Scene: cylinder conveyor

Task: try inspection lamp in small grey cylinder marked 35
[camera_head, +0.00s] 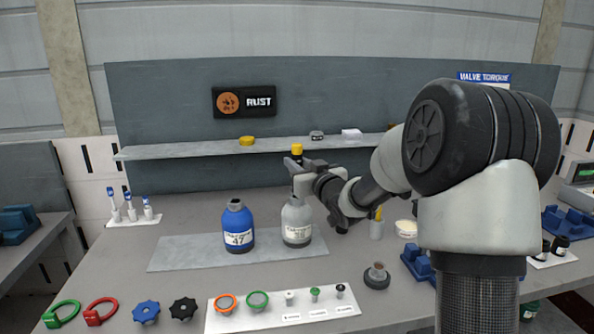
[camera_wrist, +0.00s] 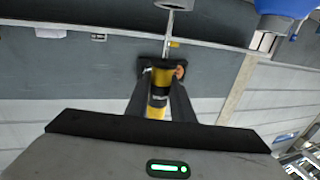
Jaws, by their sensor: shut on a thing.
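The small grey cylinder (camera_head: 297,224) stands upright on the grey mat in the head view; its label number is too blurred to read surely. My gripper (camera_head: 297,166) is just above it, shut on the inspection lamp (camera_head: 297,149), whose yellow top sticks up above the fingers. In the wrist view my gripper (camera_wrist: 160,72) holds the lamp's yellow and black body (camera_wrist: 157,98). A thin stem runs from it towards a pale grey rounded piece at the top edge. I cannot tell whether the stem is inside the cylinder's neck, which my gripper partly hides.
A blue cylinder (camera_head: 238,228) marked 47 stands close on the left. A white tray (camera_head: 262,318) with rings and small parts lies in front. Handwheels (camera_head: 146,312) lie front left. A shelf (camera_head: 190,150) runs behind; a dark round part (camera_head: 376,276) sits right.

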